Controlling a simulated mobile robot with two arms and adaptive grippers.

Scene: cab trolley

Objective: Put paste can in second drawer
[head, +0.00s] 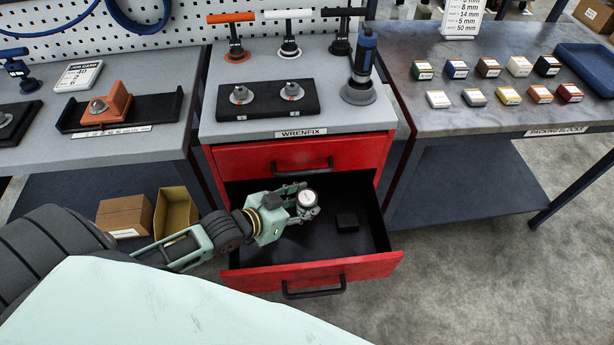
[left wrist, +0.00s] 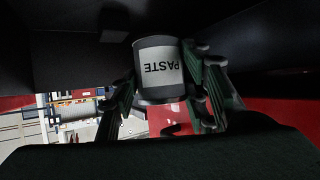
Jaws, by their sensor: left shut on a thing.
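The paste can (head: 307,198) shows in the head view as a small can with a pale round top. In the left wrist view the can (left wrist: 160,68) is dark with a white label reading PASTE, upside down in the picture. My left gripper (head: 300,205) is shut on the can and holds it inside the open second drawer (head: 315,272). The wrist view does not show clearly whether the can touches the drawer floor. The drawer is red outside and black inside, pulled out below the shut top drawer (head: 260,160). My right gripper is not in view.
The cabinet top above holds a dark fixture tray (head: 268,100) and several upright tools. A packing bench (head: 480,120) stands at right. Cardboard boxes (head: 125,214) sit on the left lower shelf.

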